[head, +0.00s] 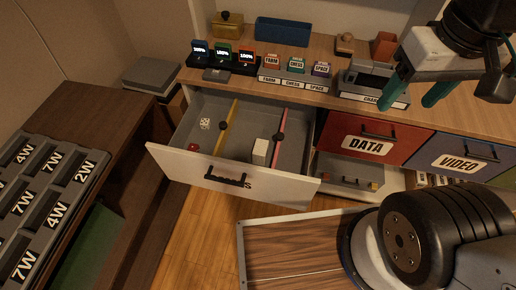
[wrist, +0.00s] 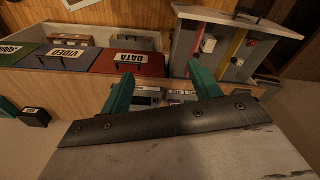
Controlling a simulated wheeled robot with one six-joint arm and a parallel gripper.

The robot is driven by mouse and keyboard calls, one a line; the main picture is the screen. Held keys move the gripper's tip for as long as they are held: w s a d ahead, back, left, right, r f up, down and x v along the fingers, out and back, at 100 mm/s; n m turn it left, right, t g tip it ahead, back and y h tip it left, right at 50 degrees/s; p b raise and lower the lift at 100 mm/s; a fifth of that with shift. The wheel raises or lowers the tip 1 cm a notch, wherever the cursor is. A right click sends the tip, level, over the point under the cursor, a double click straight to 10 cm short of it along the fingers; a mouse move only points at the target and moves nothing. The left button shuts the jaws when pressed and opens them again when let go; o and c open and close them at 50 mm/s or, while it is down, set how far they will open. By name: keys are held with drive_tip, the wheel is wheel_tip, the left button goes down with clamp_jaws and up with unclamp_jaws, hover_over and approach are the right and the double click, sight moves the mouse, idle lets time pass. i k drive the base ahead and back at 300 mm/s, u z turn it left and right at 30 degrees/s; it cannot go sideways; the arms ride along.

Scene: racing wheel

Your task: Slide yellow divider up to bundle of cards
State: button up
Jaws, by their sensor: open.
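The yellow divider (head: 229,126) stands across the open drawer (head: 163,156), left of its middle. A white block that looks like the bundle of cards (head: 261,152) stands in the drawer against or close to the pink divider (head: 280,140). A clear gap lies between the yellow divider and the bundle. In the wrist view the yellow divider (wrist: 235,44) and the white bundle (wrist: 209,45) show at the upper right. My gripper (head: 414,100) has teal fingers, open and empty, above the right part of the counter, well away from the drawer. It also shows in the wrist view (wrist: 160,72).
White dice (head: 205,123) and a red piece (head: 193,147) lie in the drawer's left compartment. Small labelled card holders (head: 295,72) line the counter above it. The red DATA drawer (head: 368,138) and blue VIDEO drawer (head: 460,155) are right of it. A labelled rack (head: 45,190) stands left.

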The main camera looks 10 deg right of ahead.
sight(226, 127)
drive_tip(key=z, duration=0.5)
drive_tip(key=k, duration=1.05)
drive_tip(key=u, duration=0.8)
drive_tip(key=i, duration=1.35)
drive_tip(key=z, duration=0.2)
